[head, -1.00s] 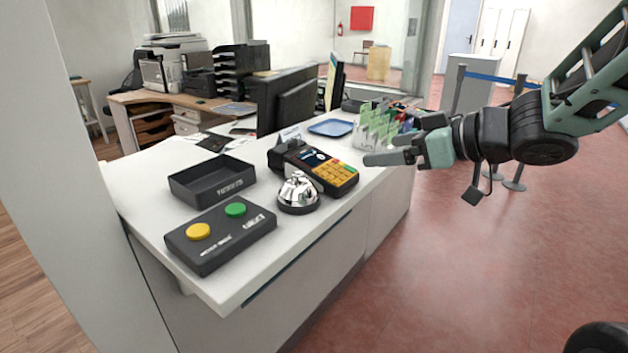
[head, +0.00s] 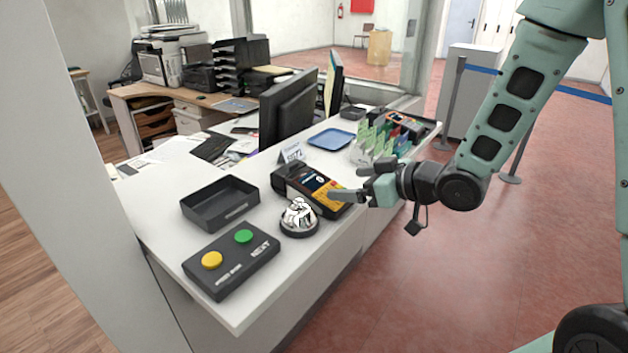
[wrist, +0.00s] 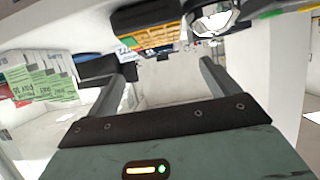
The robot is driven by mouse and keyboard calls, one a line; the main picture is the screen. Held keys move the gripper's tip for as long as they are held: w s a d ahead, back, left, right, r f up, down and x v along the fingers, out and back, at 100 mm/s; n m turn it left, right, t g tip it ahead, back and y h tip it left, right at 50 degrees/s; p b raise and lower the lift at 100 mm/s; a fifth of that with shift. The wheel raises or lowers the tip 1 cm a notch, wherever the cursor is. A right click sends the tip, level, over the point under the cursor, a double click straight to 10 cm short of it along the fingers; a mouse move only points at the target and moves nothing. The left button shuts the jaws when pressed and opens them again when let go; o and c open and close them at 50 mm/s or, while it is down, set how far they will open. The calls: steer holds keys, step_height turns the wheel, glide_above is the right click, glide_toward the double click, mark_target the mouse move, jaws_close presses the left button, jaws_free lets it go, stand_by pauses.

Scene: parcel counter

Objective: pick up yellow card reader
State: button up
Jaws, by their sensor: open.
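The card reader (head: 322,187) is dark with a yellow keypad and a lit screen, and lies on the counter behind the bell. It also shows at the top of the wrist view (wrist: 148,32), beyond the fingers. My gripper (head: 346,183) is open and empty at the right, keypad end of the reader. In the head view one finger overlaps the keypad's edge; I cannot tell whether they touch. In the wrist view the two fingers (wrist: 166,78) stand apart with nothing between them.
A silver bell (head: 299,218) stands close in front of the reader. A black tray (head: 212,213) and a button box (head: 222,273) lie to the left. A leaflet rack (head: 375,150), a blue tray (head: 331,139) and a small sign (head: 292,153) stand behind.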

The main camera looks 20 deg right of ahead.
mark_target(316, 183)
steer(key=x, duration=0.4)
steer(key=shift+w+a, duration=0.1)
steer(key=shift+f+p+x, duration=0.2)
steer(key=shift+p+x, duration=0.4)
steer(key=shift+x, duration=2.35)
steer(key=c, duration=0.9)
steer(key=shift+c, duration=0.4)
steer(key=shift+r, duration=0.1)
